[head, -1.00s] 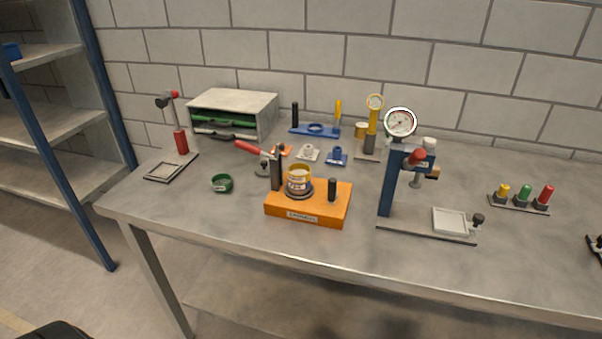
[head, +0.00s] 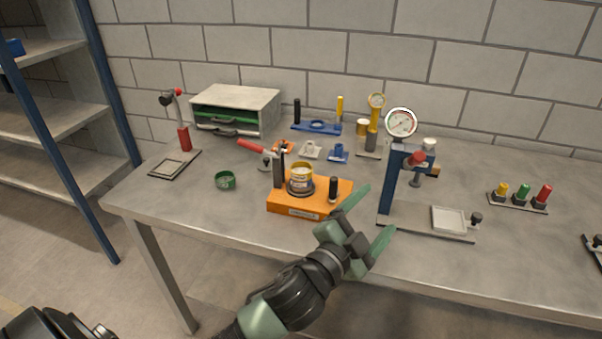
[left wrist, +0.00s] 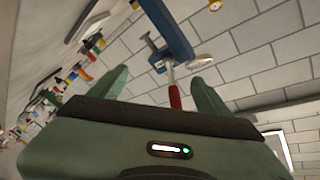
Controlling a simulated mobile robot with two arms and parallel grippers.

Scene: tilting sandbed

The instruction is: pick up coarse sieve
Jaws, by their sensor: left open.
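No sieve can be made out for certain by its mesh. My left gripper (head: 380,209) is open and empty at the front of the bench, right of the orange base and near the blue press. Its two green fingers also show in the left wrist view (left wrist: 158,82), with nothing between them. My right gripper is out of view.
A blue press (head: 394,184) with a dial gauge (head: 401,123) stands close behind my left gripper. A grey drawer box (head: 238,98) is at the back left, and a red-handled stand (head: 184,139) left of it. The bench front left of the orange base is clear.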

